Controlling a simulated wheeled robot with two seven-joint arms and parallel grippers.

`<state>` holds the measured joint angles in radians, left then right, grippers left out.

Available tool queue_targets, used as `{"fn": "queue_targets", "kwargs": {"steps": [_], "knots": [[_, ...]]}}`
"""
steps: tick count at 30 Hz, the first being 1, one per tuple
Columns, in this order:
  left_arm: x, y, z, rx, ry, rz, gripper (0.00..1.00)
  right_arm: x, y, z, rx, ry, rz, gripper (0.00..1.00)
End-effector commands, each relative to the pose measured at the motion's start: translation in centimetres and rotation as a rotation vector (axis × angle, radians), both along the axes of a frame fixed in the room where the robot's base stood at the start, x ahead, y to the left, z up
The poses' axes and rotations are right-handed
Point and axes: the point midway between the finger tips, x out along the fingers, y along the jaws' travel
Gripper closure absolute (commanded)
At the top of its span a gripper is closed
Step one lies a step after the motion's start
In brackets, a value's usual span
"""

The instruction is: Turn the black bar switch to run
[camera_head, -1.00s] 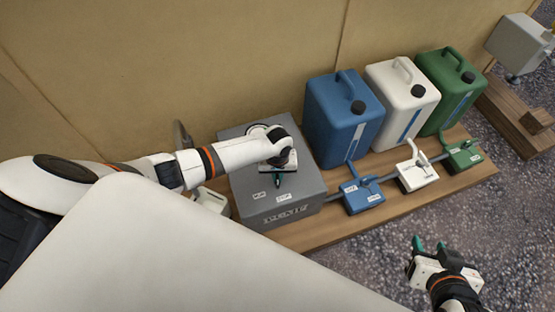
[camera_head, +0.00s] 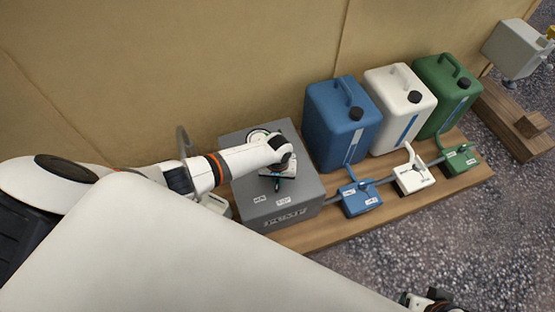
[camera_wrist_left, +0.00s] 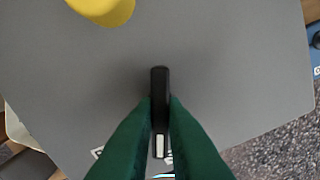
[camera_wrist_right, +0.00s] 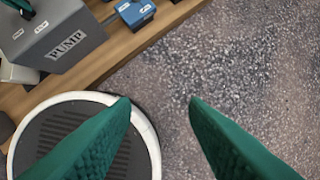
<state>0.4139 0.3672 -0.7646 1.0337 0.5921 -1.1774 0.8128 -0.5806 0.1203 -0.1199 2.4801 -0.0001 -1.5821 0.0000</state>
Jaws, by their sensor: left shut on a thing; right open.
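The black bar switch (camera_wrist_left: 160,85) is on top of the grey pump box (camera_head: 245,200). In the left wrist view the bar runs up and down the picture, with a white mark at its lower end. My left gripper (camera_wrist_left: 160,108) is shut on the bar, one green finger on each side. In the head view my left gripper (camera_head: 277,184) reaches down to the box top and hides most of the switch. Two small white labels (camera_head: 283,202) sit near the box's front edge; their words are blurred. My right gripper (camera_wrist_right: 158,106) is open and empty, away from the box.
Blue (camera_head: 340,125), white (camera_head: 402,105) and green (camera_head: 447,95) canisters stand right of the box, with small valve blocks in front. A yellow knob (camera_wrist_left: 103,8) is beyond the bar. A round white-rimmed thing (camera_wrist_right: 150,140) is below my right gripper. Gravel floor lies clear in front.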

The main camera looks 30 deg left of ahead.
Motion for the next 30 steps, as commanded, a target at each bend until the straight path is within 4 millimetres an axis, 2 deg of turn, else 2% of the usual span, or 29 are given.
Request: {"fn": "queue_targets", "kwargs": {"steps": [13, 15, 18, 30], "knots": [[-0.3, -0.1, 0.1, -0.001, 0.006, -0.141, 1.0, 0.0, 0.0, 1.6, 0.001, -0.005, 0.0, 0.59], [-0.3, -0.1, 0.1, -0.002, 0.007, -0.204, 1.0, 0.6, 0.1, -0.2, 0.0, 0.008, 0.0, 0.59], [-0.3, -0.1, 0.0, -0.002, 0.007, -0.299, 1.0, 1.0, 0.2, -1.5, 0.0, 0.013, 0.001, 0.59], [-0.3, -0.1, -0.1, -0.003, 0.007, -0.625, 1.0, 1.5, 0.3, -4.2, -0.001, 0.026, 0.003, 0.59]]}}
